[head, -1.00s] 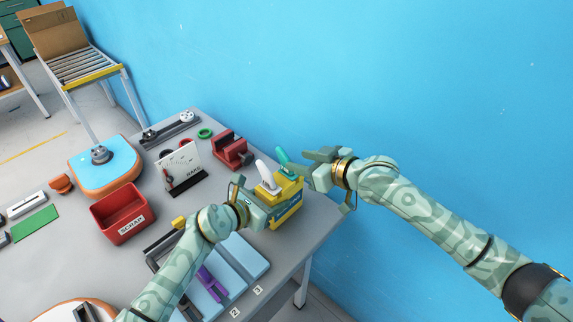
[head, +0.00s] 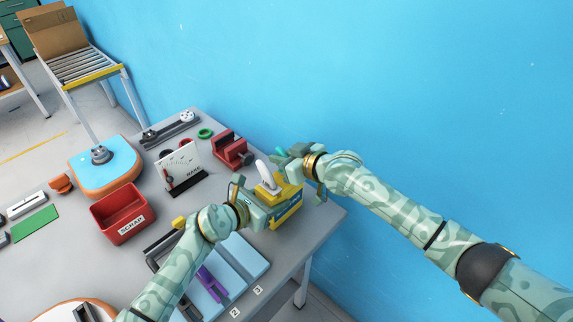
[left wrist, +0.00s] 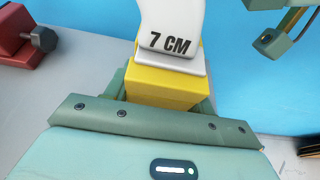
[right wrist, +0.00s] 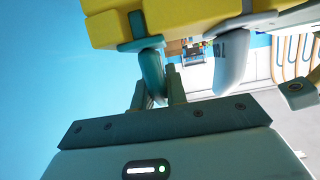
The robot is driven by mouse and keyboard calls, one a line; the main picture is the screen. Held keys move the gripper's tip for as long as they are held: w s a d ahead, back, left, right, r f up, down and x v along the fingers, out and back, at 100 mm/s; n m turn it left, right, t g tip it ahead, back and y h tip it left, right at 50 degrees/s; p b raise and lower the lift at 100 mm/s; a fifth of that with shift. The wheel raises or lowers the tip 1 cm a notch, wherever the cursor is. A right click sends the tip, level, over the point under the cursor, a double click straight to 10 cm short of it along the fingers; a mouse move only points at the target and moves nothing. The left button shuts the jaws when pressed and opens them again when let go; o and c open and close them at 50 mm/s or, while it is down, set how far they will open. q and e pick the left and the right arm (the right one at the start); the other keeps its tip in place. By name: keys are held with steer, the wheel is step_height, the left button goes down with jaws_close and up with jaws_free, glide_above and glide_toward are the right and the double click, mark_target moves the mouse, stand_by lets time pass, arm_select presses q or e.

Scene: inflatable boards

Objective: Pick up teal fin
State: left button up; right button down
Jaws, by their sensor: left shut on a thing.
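The teal fin (head: 280,151) stands in the yellow holder (head: 292,190), beside a white fin (head: 266,176). In the left wrist view the white fin (left wrist: 172,30) is marked 7 CM. My left gripper (head: 258,204) is shut on the yellow holder (left wrist: 160,88). My right gripper (head: 290,155) is at the teal fin, partly hiding it in the head view. In the right wrist view the teal fin (right wrist: 152,70) lies between the two open fingers of my right gripper (right wrist: 158,92). Whether either finger touches it is unclear.
A red SCRAP bin (head: 122,216), a gauge card (head: 180,167) and a red clamp-like block (head: 231,150) stand on the grey table. Blue boards (head: 240,258) and a purple fin (head: 211,284) lie at the front. A blue wall is close behind the right arm.

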step_height(320, 180, up, 10)
steer(key=shift+r, duration=0.1)
arm_select(q)
steer(key=o, duration=1.1)
steer(key=v, duration=1.2)
steer(key=shift+s+f, duration=0.1)
steer(key=shift+f, duration=0.1)
arm_select(e)
steer(key=shift+d, duration=0.1)
